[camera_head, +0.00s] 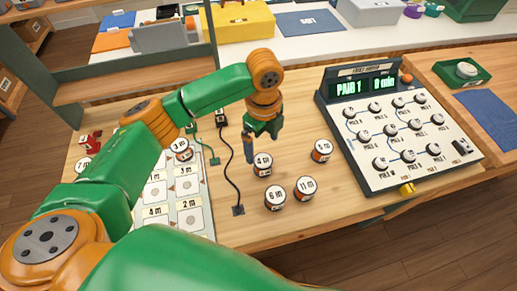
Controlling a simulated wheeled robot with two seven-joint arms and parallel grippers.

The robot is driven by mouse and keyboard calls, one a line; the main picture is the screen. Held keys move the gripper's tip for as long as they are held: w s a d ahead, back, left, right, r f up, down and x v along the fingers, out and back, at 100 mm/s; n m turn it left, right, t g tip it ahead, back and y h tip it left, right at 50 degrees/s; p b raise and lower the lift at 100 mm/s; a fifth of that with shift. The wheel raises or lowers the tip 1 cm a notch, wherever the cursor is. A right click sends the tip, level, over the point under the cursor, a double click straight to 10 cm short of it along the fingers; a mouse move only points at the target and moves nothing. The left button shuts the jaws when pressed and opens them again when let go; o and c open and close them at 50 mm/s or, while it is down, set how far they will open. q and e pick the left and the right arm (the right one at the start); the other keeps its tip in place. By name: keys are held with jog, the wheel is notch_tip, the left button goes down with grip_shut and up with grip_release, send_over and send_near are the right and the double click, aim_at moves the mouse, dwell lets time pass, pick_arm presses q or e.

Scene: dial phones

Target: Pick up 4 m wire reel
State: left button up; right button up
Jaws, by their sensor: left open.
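The 4 m wire reel (263,165) stands upright on the wooden table, with its white labelled top facing up. My left gripper (261,136) is open and empty just above and behind it, fingers pointing down. I see a small gap between the fingers and the reel in this view, but I cannot tell the exact height. My right gripper is not in view.
Close by stand a 6 m reel (275,199), an 11 m reel (304,190) and another reel (322,151). A black cable (231,165) runs left of them. A slotted board (190,220) lies left; a panel with dials (405,140) stands right.

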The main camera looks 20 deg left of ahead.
aim_at(263, 160)
pick_arm(q)
jog(key=f, duration=0.1)
jog(key=s+f, duration=0.1)
jog(key=f, duration=0.3)
jog(key=shift+s+d+f+p, duration=0.2)
jog(key=shift+s+d+p, duration=0.15)
jog(key=shift+d+p, duration=0.05)
jog(key=shift+w+a+f, duration=0.15)
jog(key=shift+w+f, duration=0.05)
jog(key=shift+f, duration=0.05)
jog(key=shift+s+r, duration=0.1)
jog(key=c, duration=1.5)
